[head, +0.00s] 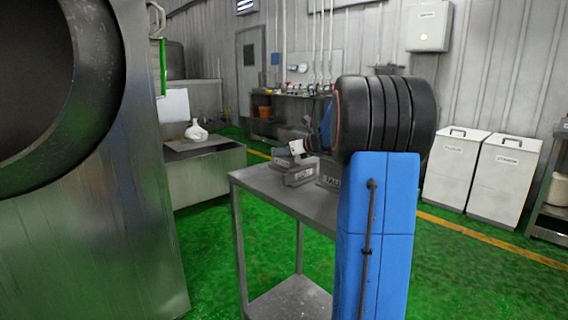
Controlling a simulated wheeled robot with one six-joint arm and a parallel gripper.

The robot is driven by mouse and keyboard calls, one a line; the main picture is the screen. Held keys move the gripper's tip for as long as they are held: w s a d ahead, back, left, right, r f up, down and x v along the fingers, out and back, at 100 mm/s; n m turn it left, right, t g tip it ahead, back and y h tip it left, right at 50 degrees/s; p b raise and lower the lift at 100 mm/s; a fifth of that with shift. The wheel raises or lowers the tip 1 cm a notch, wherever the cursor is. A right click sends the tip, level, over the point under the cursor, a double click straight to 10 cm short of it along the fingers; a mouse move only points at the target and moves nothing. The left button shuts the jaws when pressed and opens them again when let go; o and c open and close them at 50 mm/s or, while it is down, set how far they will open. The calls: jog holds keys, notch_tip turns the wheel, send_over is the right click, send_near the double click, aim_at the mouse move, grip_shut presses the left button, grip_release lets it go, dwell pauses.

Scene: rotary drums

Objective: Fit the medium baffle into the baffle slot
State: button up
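A steel table (262,184) stands in the middle of the head view. On it are grey metal pieces with small labels: one (296,178) below the end of my arm, and another (329,183) partly behind my arm. These may be the baffles, but I cannot read the labels or tell which is medium. My gripper (296,147) is small in the view, just above the left grey piece, and mostly hidden by my arm. I cannot tell its finger opening or whether it touches the piece. No baffle slot can be made out.
A large steel drum machine (100,225) with a dark round opening (35,85) fills the left. Behind it a low grey bench (205,180) carries a white object (196,131). White bins (456,168) stand at the right. Green floor (215,265) is clear between machine and table.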

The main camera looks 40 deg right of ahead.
grip_shut()
